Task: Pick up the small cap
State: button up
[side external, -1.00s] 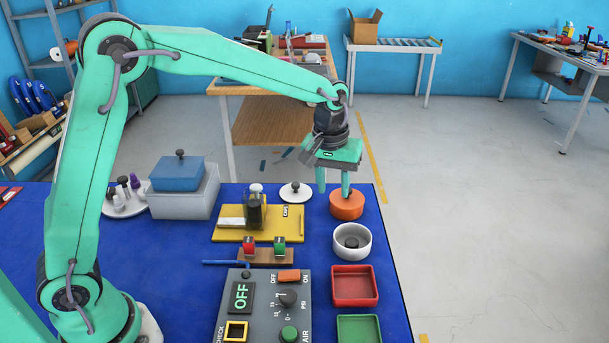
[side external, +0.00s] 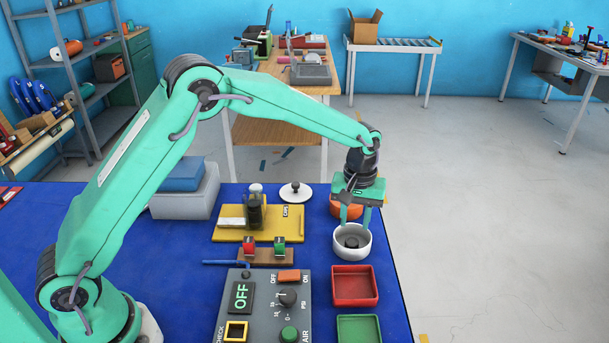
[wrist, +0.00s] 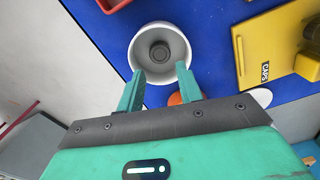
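A small dark round cap (side external: 351,242) lies inside a white round bowl (side external: 367,245) near the right side of the blue table. In the wrist view the cap (wrist: 160,54) shows near the middle of the bowl's floor (wrist: 160,35). My gripper (side external: 352,228) is above the far part of the white bowl, fingers pointing down. In the wrist view its two fingertips (wrist: 160,72) are apart with nothing between them, over the bowl's near rim. The gap between the fingers and the cap is hard to judge.
An orange round container (side external: 346,210) stands just behind the white bowl, partly hidden by my gripper. A red tray (side external: 354,304) and a green tray (side external: 359,339) sit in front. A yellow board (side external: 230,230), a white lid (side external: 302,192) and a control panel (side external: 240,325) lie to the left.

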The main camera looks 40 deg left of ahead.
aim_at(352, 240)
jog(key=shift+f, duration=0.4)
jog(key=shift+f, duration=0.1)
jog(key=shift+f, duration=2.5)
jog(key=c, duration=0.6)
